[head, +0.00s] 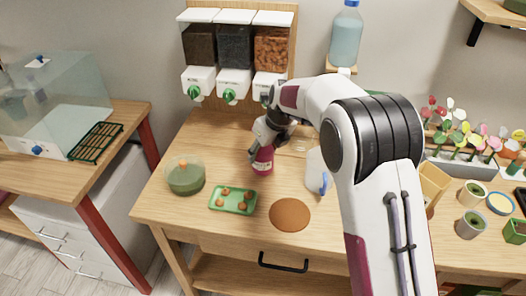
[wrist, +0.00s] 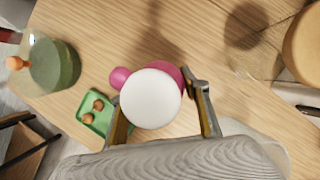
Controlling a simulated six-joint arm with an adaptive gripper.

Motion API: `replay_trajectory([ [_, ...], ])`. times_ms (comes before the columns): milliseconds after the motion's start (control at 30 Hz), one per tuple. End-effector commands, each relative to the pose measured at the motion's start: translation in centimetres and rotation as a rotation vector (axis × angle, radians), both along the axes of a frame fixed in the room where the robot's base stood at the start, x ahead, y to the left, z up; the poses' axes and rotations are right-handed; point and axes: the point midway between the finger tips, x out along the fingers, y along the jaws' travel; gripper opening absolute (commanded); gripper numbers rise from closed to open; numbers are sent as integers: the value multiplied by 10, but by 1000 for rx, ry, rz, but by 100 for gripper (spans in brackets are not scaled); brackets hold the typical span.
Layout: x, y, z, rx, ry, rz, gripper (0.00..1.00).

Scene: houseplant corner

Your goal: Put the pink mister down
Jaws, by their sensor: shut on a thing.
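The pink mister (head: 263,162) is upright near the middle of the wooden table, below my gripper (head: 262,143). In the wrist view I look down on its round white top (wrist: 150,98), with pink body (wrist: 121,78) showing around it. My gripper (wrist: 160,104) is shut on the mister, one finger on each side. Its base is at or close to the table top; I cannot tell whether it touches.
A green tray (head: 217,205) with several brown balls and a green bowl (head: 185,178) stand to the left. A brown round mat (head: 290,214) lies in front. A white jug (head: 315,175) stands close on the right. Dispensers (head: 234,82) are behind.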

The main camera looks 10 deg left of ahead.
Motion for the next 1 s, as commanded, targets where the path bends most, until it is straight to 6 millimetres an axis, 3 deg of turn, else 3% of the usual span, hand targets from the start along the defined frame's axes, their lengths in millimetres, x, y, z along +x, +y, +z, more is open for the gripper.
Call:
replay_trajectory([
  [467,0,0,-3,1,-1,0,15],
  [500,0,0,-4,0,0,0,56],
  [533,0,0,-4,0,0,0,62],
  [1000,0,0,-1,0,0,0,62],
])
